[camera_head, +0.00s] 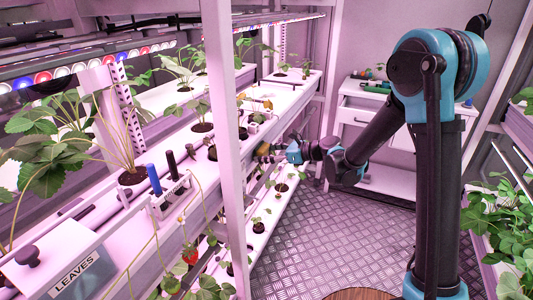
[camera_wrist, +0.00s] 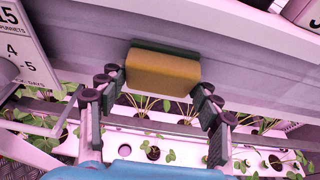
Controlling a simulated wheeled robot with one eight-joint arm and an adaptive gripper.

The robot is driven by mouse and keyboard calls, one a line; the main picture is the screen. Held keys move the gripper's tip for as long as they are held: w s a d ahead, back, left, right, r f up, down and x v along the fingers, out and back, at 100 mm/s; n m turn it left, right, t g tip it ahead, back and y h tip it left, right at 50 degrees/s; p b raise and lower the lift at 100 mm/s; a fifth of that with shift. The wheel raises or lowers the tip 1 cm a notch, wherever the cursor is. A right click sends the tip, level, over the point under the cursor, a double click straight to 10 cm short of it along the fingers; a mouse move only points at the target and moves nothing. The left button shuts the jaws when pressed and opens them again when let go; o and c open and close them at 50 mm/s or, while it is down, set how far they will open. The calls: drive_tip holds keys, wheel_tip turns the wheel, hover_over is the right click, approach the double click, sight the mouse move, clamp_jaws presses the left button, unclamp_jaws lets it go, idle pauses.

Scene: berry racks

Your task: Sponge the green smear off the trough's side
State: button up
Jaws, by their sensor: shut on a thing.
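My gripper (camera_wrist: 163,88) is shut on a yellow sponge (camera_wrist: 163,72) with a dark green backing, held between its two fingers in the wrist view. The green backing faces the side of the trough (camera_wrist: 240,60), a long pale wall across the view. The sponge is at or very close to that wall; I cannot tell whether it touches. No green smear shows; the sponge may cover it. In the head view my gripper (camera_head: 272,153) reaches left to the side of the upper trough, and the sponge is too small there to make out clearly.
A lower white trough (camera_wrist: 135,125) with small plants runs below my gripper. A number sign (camera_wrist: 22,45) hangs at left in the wrist view. A white upright post (camera_head: 226,140), a marker holder (camera_head: 170,203) and a LEAVES box (camera_head: 55,262) stand nearer the head camera. The metal floor (camera_head: 320,235) is clear.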

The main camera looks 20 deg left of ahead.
drive_tip(key=d+f, duration=0.1)
drive_tip(key=d, duration=0.5)
drive_tip(key=shift+s+f, duration=0.15)
drive_tip(key=shift+s, duration=0.05)
idle(0.4)
drive_tip(key=d, duration=0.2)
drive_tip(key=shift+s+d+f, duration=0.1)
drive_tip(key=shift+d+f, duration=0.25)
drive_tip(key=shift+d, duration=0.05)
